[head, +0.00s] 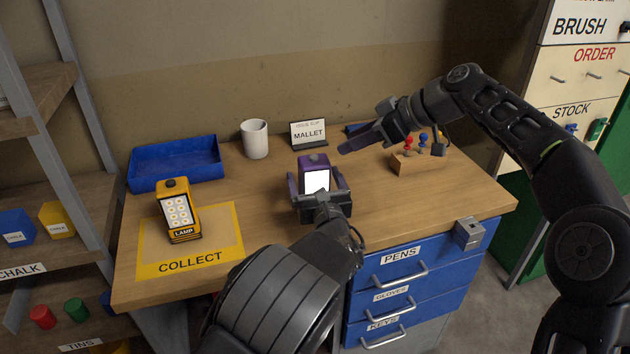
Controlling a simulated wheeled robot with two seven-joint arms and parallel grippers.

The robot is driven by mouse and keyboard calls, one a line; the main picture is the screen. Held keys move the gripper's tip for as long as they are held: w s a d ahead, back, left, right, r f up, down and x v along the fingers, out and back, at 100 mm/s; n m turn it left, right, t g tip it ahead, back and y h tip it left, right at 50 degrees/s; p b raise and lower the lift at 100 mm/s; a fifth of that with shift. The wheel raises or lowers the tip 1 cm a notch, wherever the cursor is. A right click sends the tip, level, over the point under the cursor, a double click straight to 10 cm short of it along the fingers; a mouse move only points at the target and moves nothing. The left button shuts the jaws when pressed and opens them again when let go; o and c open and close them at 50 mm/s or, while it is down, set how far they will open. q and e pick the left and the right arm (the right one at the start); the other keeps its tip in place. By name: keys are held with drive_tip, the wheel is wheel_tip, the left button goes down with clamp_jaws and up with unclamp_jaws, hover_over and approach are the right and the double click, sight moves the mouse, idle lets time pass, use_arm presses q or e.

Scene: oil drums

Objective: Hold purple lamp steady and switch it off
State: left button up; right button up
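The purple lamp (314,162) stands upright on the wooden table, its front panel lit bright white and a knob on its top. My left gripper (315,184) is in front of it with one finger on either side. The fingers look spread wide, and I cannot tell whether they touch the lamp's sides. The lamp's lower part is hidden by my gripper. My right gripper (347,147) is in the air to the right of the lamp and a little above it, pointing left. Its fingers look together, with nothing between them.
A yellow lamp (178,212) stands on the yellow COLLECT mat (222,240). A blue tray (176,168), white mug (255,139) and MALLET sign (309,133) are at the back. A wooden block (415,165) with red and blue pegs is at right.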

use_arm(q)
drive_tip(key=shift+c, duration=0.6)
drive_tip(key=c, duration=1.8)
use_arm(e)
drive_tip(key=shift+c, duration=0.2)
use_arm(q)
drive_tip(key=shift+o, duration=0.2)
use_arm(e)
clamp_jaws()
drive_tip(key=shift+a, duration=0.1)
